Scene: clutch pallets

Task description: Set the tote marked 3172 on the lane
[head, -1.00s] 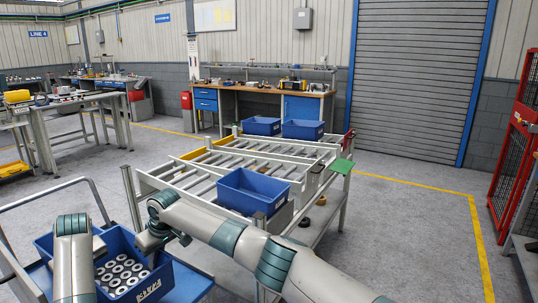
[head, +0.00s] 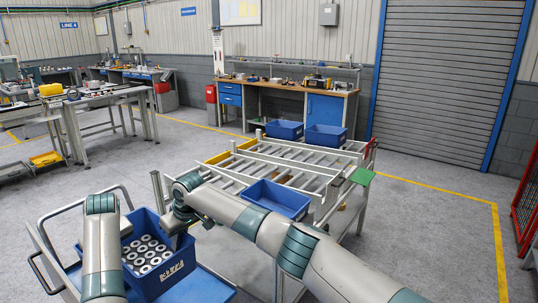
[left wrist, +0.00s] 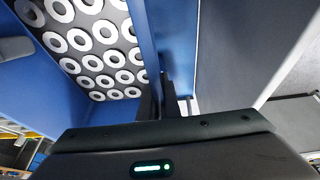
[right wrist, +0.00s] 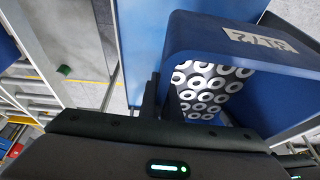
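A blue tote filled with white rings (head: 178,266) is held over the cart at the lower left of the head view. Its front has a white label that I cannot read surely. The right wrist view shows the label upside down on the tote wall (right wrist: 215,50). My right gripper (head: 178,236) is shut on the tote's near right rim; its fingers (right wrist: 160,100) straddle the wall. My left gripper is hidden behind its arm in the head view; in the left wrist view its fingers (left wrist: 160,98) are shut on the opposite wall (left wrist: 143,40). The roller lane (head: 240,172) stands ahead to the right.
Another blue tote (head: 275,196) sits at the lane's near end, partly behind my right arm. Two blue totes (head: 284,130) (head: 325,138) stand at the far end. The blue cart deck (head: 212,287) and its rail (head: 45,262) lie below and left. Open floor is right.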

